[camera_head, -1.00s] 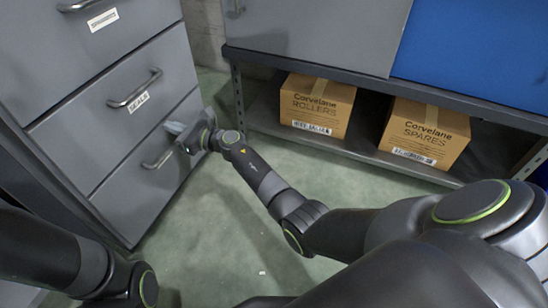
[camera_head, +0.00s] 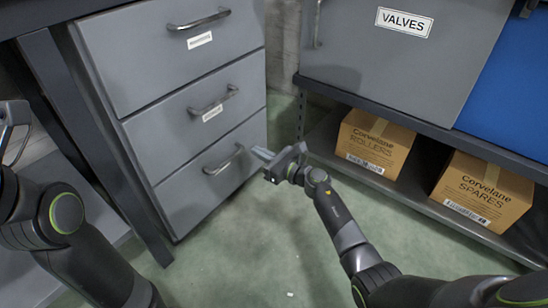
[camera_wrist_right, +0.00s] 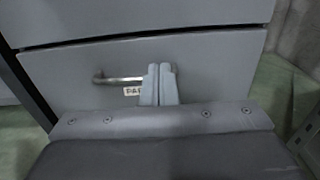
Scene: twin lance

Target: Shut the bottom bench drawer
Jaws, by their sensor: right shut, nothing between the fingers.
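The bottom bench drawer (camera_head: 190,195) is the lowest of three grey drawers in the head view. Its front looks flush with the drawers above. Its bar handle (camera_head: 225,160) also shows in the wrist view (camera_wrist_right: 115,80), above a label partly hidden by my fingers. My right gripper (camera_head: 260,154) is shut and empty, just right of that handle in the head view. In the wrist view its closed fingertips (camera_wrist_right: 160,68) point at the drawer front; contact cannot be told. My left gripper (camera_head: 12,115) is at the left edge, partly cut off, its jaws unclear.
A low shelf right of the drawers holds two cardboard boxes, Rollers (camera_head: 373,143) and Spares (camera_head: 482,191). Above it are a grey panel labelled VALVES (camera_head: 395,55) and a blue panel (camera_head: 515,100). A dark bench leg (camera_head: 95,145) stands left of the drawers.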

